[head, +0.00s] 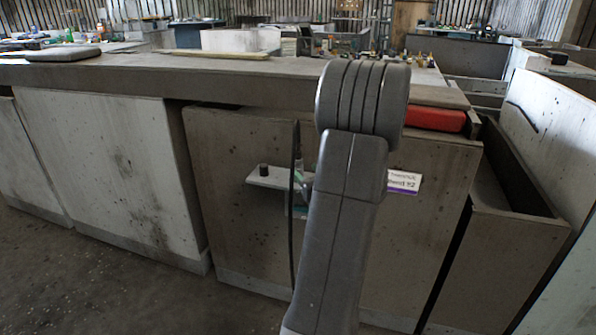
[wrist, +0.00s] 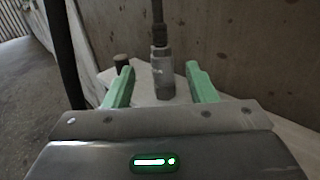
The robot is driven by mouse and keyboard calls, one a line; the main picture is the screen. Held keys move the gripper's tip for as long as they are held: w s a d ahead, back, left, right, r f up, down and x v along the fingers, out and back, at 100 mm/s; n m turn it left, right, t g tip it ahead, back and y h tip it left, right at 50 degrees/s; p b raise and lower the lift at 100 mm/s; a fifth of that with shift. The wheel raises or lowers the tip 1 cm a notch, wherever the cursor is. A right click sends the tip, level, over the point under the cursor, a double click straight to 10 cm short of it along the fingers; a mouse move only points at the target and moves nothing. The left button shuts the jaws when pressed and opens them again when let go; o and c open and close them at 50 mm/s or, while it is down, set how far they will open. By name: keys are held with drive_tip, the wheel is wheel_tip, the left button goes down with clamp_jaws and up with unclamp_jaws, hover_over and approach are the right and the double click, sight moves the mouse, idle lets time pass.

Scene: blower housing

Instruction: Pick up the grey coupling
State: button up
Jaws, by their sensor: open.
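The grey coupling (wrist: 162,72) stands upright in the wrist view, a metallic fitting with a dark hose rising from its top. My gripper (wrist: 159,80) is open, with one green finger on each side of the coupling and a visible gap on both sides. I cannot tell how deep the coupling lies between the fingers. In the head view my own arm hides most of the gripper, and the coupling is too small to make out clearly.
A pale shelf (head: 268,178) juts from the stained cabinet front (head: 235,220). A short dark cylinder (wrist: 121,62) stands on it, left of the coupling. A red box (head: 435,118) lies under the worktop edge. Open floor (head: 130,290) lies at the front left.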

sight(301, 166)
drive_tip(key=shift+b+x, duration=0.45)
drive_tip(key=shift+x, duration=2.7)
drive_tip(key=shift+d+f, duration=0.1)
drive_tip(key=shift+d, duration=0.05)
drive_tip(key=shift+c, duration=0.4)
clamp_jaws()
